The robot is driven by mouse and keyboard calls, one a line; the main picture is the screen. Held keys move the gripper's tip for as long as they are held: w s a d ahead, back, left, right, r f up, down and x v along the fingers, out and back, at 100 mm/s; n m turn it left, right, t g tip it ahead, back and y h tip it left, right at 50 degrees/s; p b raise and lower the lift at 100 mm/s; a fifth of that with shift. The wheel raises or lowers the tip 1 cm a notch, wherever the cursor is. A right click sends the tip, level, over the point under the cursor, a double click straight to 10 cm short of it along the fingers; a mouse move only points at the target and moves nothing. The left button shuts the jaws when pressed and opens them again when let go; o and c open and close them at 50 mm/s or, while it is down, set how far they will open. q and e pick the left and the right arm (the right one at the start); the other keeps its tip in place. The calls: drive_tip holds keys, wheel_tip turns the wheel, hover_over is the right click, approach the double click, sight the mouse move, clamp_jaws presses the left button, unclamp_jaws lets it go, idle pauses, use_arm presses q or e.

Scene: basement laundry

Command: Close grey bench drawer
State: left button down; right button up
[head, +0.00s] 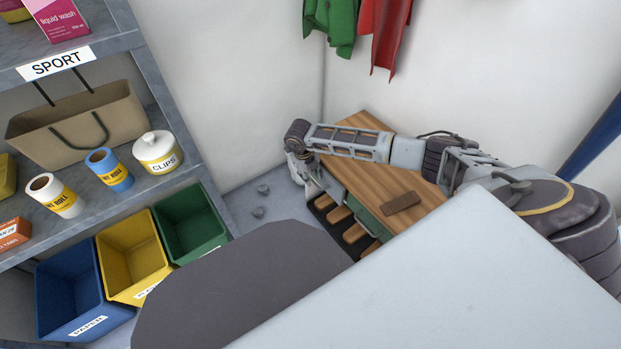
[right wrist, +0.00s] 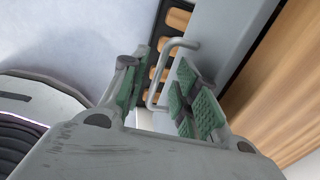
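The bench (head: 352,177) has a wooden top and stands in the corner in the head view. My right arm reaches across it to its left end. My right gripper (head: 299,168) is small and partly hidden there. In the right wrist view, its green-padded fingers (right wrist: 160,88) are apart, with a bent metal handle (right wrist: 163,72) between them. I cannot tell whether they touch it. The handle is beside a grey panel (right wrist: 215,35), seemingly the drawer. The head view mostly hides the drawer, so how far it is out is unclear. My left gripper is not in view.
A brown block (head: 402,202) lies on the bench top. Slatted shelving (head: 345,220) shows low on the bench. Green and red cloths (head: 385,35) hang behind.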

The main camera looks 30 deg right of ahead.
drive_tip(key=shift+d+f, duration=0.1)
drive_tip(key=shift+f, duration=0.35)
drive_tip(key=shift+c, duration=0.2)
clamp_jaws()
